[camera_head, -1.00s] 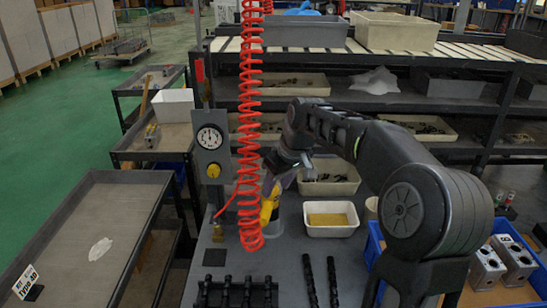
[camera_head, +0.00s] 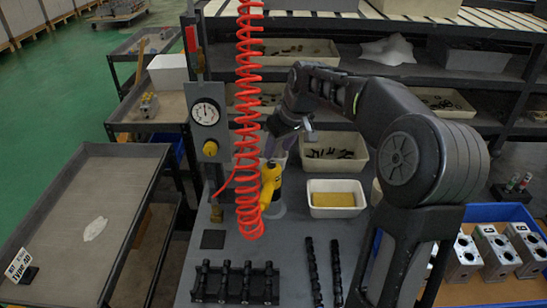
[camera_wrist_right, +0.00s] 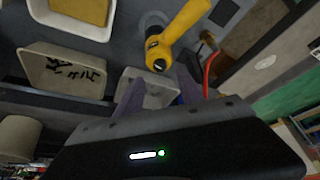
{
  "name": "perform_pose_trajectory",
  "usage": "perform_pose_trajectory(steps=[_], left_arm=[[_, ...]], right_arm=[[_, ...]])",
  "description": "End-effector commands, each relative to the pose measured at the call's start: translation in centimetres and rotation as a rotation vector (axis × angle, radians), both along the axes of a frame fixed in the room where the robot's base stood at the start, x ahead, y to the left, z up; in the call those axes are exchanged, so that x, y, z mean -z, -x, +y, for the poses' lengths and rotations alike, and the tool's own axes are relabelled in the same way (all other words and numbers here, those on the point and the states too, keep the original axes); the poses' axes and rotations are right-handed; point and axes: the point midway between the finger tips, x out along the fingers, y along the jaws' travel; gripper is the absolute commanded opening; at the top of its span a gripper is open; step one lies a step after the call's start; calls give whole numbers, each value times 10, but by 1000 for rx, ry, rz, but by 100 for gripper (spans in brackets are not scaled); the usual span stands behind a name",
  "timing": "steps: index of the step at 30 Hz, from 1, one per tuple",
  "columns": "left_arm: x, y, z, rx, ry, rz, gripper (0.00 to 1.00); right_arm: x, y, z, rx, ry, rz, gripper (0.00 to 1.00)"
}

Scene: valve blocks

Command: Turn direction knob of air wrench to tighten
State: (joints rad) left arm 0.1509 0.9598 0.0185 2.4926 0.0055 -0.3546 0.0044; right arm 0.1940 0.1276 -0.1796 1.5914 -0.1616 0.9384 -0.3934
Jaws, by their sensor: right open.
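The yellow air wrench (camera_head: 269,181) stands on the grey table, partly hidden behind the coiled red hose. In the right wrist view, the wrench (camera_wrist_right: 181,35) runs down from the upper right, and its dark end (camera_wrist_right: 158,54) faces the gripper. I cannot tell for sure which part is the direction knob. My right gripper (camera_head: 279,150) is just above the wrench in the head view. In the wrist view, my right gripper (camera_wrist_right: 160,92) has its purplish fingers spread, nothing between them, with the wrench end just beyond. My left gripper is out of view.
The red coiled hose (camera_head: 247,130) hangs just left of the wrench. A gauge panel (camera_head: 208,130) stands behind at left. A white bin with a yellow pad (camera_head: 335,211) is at right. Black rods and a rack (camera_head: 235,284) lie in front. Metal blocks (camera_head: 497,252) sit in a blue crate.

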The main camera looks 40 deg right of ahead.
Motion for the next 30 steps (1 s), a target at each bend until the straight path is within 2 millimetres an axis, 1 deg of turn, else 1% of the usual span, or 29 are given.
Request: perform_pose_trajectory(steps=[6,10,15,21,23,30], left_arm=[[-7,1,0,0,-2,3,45],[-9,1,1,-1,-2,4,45],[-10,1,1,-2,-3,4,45],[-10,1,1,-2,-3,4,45],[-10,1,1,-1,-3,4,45],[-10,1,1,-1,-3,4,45]], right_arm=[[32,-13,1,0,-2,4,45],[47,-19,1,0,-1,2,45],[54,-22,0,0,0,0,45],[54,-22,0,0,0,0,45],[54,-22,0,0,0,0,40],[54,-22,1,0,0,0,21]])
